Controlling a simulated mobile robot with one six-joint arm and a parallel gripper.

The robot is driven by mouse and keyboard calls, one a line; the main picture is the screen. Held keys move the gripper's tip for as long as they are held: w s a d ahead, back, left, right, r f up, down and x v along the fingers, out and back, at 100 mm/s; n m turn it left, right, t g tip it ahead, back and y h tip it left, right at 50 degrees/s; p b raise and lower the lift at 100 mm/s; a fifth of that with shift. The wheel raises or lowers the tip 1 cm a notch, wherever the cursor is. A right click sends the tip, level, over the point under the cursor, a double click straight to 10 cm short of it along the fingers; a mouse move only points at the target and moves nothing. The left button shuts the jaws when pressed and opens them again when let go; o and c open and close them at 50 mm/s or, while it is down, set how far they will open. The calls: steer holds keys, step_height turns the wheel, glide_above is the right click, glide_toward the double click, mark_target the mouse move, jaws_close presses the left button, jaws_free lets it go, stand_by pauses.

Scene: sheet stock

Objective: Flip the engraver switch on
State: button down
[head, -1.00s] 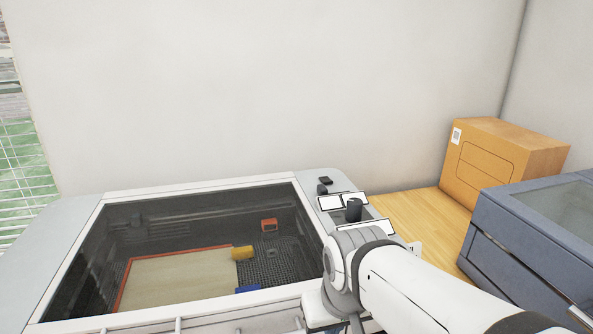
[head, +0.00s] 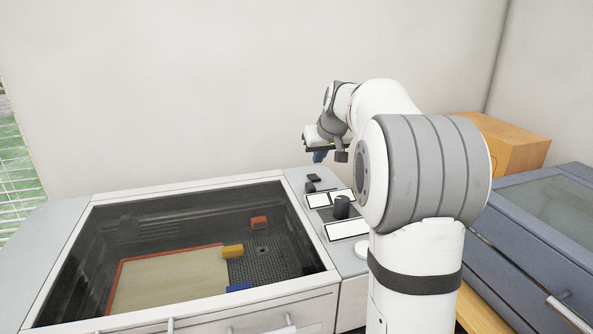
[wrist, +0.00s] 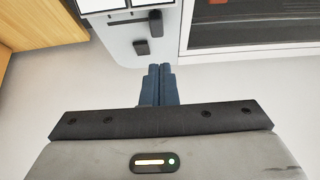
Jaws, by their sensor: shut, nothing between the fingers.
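The engraver (head: 170,197) is a pale machine with a dark window in its lid and a control strip (head: 300,180) on its right. At the strip's far end are a flat black part (head: 313,178) and a small upright black part (head: 310,187). Both also show in the wrist view, the flat part (wrist: 141,47) nearer the fingers and the upright part (wrist: 155,22) beyond it. Which of them is the switch I cannot tell. My gripper (head: 319,157) is shut and empty, its blue fingers (wrist: 160,69) apart from the strip, near its far edge.
A larger black knob (head: 342,207) stands among white panels on the strip. A blue-grey machine (head: 530,230) and an orange box (head: 520,147) are at the right. A pale wall (head: 200,80) rises behind the engraver.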

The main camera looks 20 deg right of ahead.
steer(key=w+d, duration=0.4)
steer(key=w, duration=0.1)
steer(key=shift+w+d+r+t, duration=0.15)
steer(key=shift+w+r+t, duration=0.15)
steer(key=shift+w+t, duration=0.1)
steer(key=p, duration=0.3)
glide_above(315, 177)
steer(key=s, duration=0.2)
step_height(315, 177, down, 8)
steer(key=shift+w+r, duration=0.1)
steer(key=shift+s+f, duration=0.2)
steer(key=shift+f, duration=1.05)
steer(key=shift+s+f+p, duration=0.1)
steer(key=shift+f+p, duration=0.2)
steer(key=shift+f, duration=0.5)
